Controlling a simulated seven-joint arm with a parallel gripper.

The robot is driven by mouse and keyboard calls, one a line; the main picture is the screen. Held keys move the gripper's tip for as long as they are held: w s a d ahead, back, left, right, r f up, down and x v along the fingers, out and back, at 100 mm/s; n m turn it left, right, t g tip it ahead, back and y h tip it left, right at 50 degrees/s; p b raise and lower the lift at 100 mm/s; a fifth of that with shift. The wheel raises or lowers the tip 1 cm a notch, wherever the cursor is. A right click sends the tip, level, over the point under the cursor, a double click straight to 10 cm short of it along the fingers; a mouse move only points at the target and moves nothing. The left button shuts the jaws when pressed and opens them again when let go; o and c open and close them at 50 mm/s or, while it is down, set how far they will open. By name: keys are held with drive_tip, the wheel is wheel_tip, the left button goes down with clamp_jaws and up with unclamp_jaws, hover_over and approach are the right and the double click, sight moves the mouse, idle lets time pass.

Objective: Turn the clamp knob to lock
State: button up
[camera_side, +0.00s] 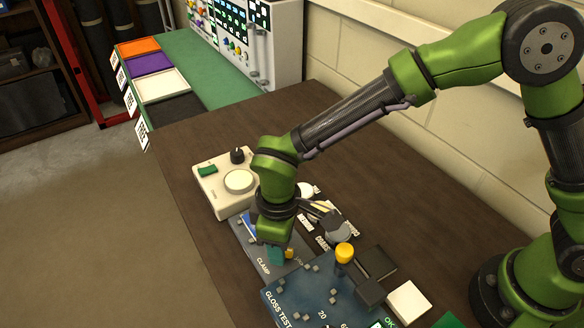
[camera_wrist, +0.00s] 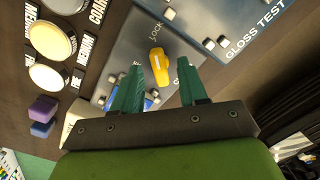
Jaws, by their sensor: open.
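The clamp knob (camera_wrist: 158,64) is a yellow elongated handle on a blue-grey clamp plate (camera_wrist: 130,50), with the word LOCK printed beside it in the wrist view. In the side view a small part of the yellow knob (camera_side: 289,252) shows beside my fingers. My gripper (camera_wrist: 158,72) is open. Its two green fingers point toward the plate, and the knob appears between and slightly beyond their tips. I cannot tell from these views whether a finger touches it. A blue piece (camera_wrist: 130,100) is partly hidden behind my left finger in the wrist view.
The gloss tester (camera_side: 325,290), with an upright yellow-topped knob (camera_side: 344,252), stands close in front of the clamp plate. A beige box with a round pad (camera_side: 239,181) is behind it. Round pads (camera_wrist: 50,40) lie beside the plate. Bare brown tabletop (camera_side: 200,260) is at left.

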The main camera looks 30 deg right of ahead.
wheel_tip(320, 180, up, 16)
drive_tip(key=shift+r, duration=0.15)
idle(0.4)
drive_tip(key=s+d+r+m+t, duration=0.1)
drive_tip(key=d+m, duration=0.3)
drive_tip(key=d, duration=0.5)
drive_tip(key=s+d+r+m+t+y, duration=0.1)
drive_tip(key=s+d+m+t, duration=0.2)
drive_tip(key=d, duration=0.6)
drive_tip(key=s+d+r+m+t+y, duration=0.1)
drive_tip(key=s+d+r+m+t, duration=0.1)
drive_tip(key=d, duration=0.7)
drive_tip(key=s+m+t, duration=0.1)
drive_tip(key=s+m, duration=0.1)
drive_tip(key=m, duration=0.1)
drive_tip(key=shift+s+d+m, duration=0.2)
drive_tip(key=shift+d+m, duration=0.15)
drive_tip(key=shift+m, duration=0.05)
